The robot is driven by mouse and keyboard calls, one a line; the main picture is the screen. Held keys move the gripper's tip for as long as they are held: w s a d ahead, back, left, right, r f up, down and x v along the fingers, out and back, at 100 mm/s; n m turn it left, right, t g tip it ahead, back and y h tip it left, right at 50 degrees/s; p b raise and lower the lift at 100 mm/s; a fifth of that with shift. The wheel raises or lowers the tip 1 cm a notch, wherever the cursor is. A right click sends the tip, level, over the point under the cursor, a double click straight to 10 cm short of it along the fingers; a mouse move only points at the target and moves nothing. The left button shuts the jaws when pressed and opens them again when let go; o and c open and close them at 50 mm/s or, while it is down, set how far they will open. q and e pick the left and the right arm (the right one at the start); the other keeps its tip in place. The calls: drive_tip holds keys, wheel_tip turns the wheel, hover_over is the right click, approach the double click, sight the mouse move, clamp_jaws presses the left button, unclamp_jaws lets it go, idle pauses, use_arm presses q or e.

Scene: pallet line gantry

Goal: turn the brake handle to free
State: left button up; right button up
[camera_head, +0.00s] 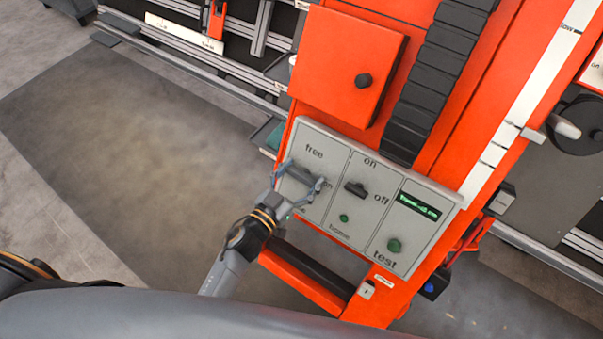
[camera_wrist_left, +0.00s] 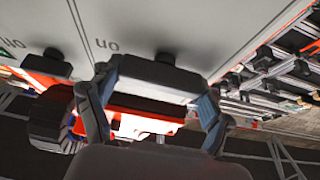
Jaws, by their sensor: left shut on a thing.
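The brake handle (camera_head: 300,175) is a dark grey bar on the left section of the grey control panel (camera_head: 333,147). In the head view it lies roughly crosswise, below the word "free" and beside a partly covered "on". My left gripper (camera_head: 298,181) is at the panel with one finger at each end of the handle, shut on it. In the left wrist view the handle (camera_wrist_left: 156,78) spans between the two fingers (camera_wrist_left: 155,92), close to the panel face. My right gripper is in neither view.
Right of the handle, the panel has an on/off switch (camera_head: 355,189), a small green button (camera_head: 344,218), a green test knob (camera_head: 394,245) and a small display (camera_head: 419,207). An orange box (camera_head: 347,70) stands out above. Open floor (camera_head: 130,130) lies to the left.

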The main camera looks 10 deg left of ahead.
use_arm(q)
drive_tip(key=m+g+h+p, duration=0.1)
drive_tip(key=m, duration=0.2)
drive_tip(key=m+g+h+p, duration=0.1)
drive_tip(key=m, duration=0.2)
drive_tip(key=shift+h+p, duration=0.3)
drive_tip(key=shift+h, duration=0.1)
drive_tip(key=m+g+p, duration=0.1)
drive_tip(key=m, duration=0.1)
drive_tip(key=m+g+h+p, duration=0.1)
drive_tip(key=m, duration=0.2)
drive_tip(key=shift+d+m+g+p, duration=0.1)
drive_tip(key=shift+m+g+p, duration=0.2)
drive_tip(key=shift+p, duration=0.05)
drive_tip(key=m+g+p, duration=0.1)
drive_tip(key=m+p, duration=0.1)
drive_tip(key=m, duration=0.1)
drive_tip(key=m+g+p, duration=0.2)
drive_tip(key=m, duration=0.1)
drive_tip(key=shift+s+m, duration=0.15)
drive_tip(key=shift+m, duration=0.25)
drive_tip(key=shift+f+m+g+p, duration=0.25)
drive_tip(key=shift+m+g+p, duration=0.35)
drive_tip(key=shift+m+p, duration=0.65)
drive_tip(key=shift+s, duration=0.1)
drive_tip(key=o, duration=1.1)
drive_tip(key=shift+d, duration=0.1)
drive_tip(key=v, duration=1.2)
drive_tip(key=shift+r, duration=0.1)
